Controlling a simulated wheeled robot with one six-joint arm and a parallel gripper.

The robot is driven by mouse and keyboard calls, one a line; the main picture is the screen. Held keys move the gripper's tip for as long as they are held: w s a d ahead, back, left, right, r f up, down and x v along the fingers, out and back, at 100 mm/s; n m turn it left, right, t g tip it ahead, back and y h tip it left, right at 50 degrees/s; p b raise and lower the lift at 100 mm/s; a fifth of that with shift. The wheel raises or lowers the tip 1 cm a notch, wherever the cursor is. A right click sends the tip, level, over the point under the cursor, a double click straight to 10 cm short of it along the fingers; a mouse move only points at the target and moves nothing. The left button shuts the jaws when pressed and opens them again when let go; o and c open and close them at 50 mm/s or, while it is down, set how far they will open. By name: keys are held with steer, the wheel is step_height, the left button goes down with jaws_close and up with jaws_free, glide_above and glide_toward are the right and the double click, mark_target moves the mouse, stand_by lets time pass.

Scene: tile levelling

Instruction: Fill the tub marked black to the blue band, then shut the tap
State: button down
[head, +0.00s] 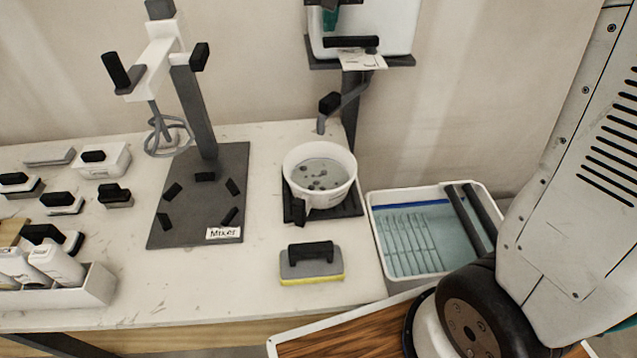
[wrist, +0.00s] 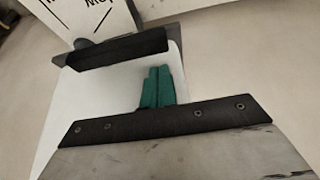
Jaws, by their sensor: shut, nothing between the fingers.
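A white round tub (head: 293,182) stands on a black base below the spout, holding grey liquid with several dark lumps. A black tab (head: 299,212) is at its front. I cannot make out a blue band on it. Above it is a white tank (head: 398,28) with a black bar (head: 350,42) in front. A grey pipe with a black knob (head: 330,103) leads down towards the tub; no stream shows. My gripper's teal fingers (wrist: 158,87) are shut and empty, in front of the tank near the black bar (wrist: 118,48). They partly show at the head view's top edge (head: 330,19).
A mixer stand (head: 195,115) with a whisk is left of the tub. A yellow-edged float (head: 311,266) lies in front. A wash tray (head: 374,228) with a blue stripe stands right. Several tools and bottles fill the table's left side.

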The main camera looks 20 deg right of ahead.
mark_target(331, 39)
steer(key=shift+f, duration=0.15)
steer(key=shift+f, duration=1.55)
steer(key=shift+s+a, duration=0.25)
steer(key=shift+s, duration=0.95)
steer(key=shift+w+r, duration=0.2)
steer(key=shift+r, duration=1.05)
steer(key=shift+w+r, duration=0.15)
steer(key=shift+r, duration=1.1)
steer(key=shift+s+d, duration=0.2)
steer(key=shift+s, duration=0.8)
steer(key=shift+s+d, duration=0.15)
steer(key=shift+s, duration=0.9)
steer(key=shift+s+d, duration=0.2)
steer(key=shift+s, duration=0.8)
steer(key=shift+f, duration=0.1)
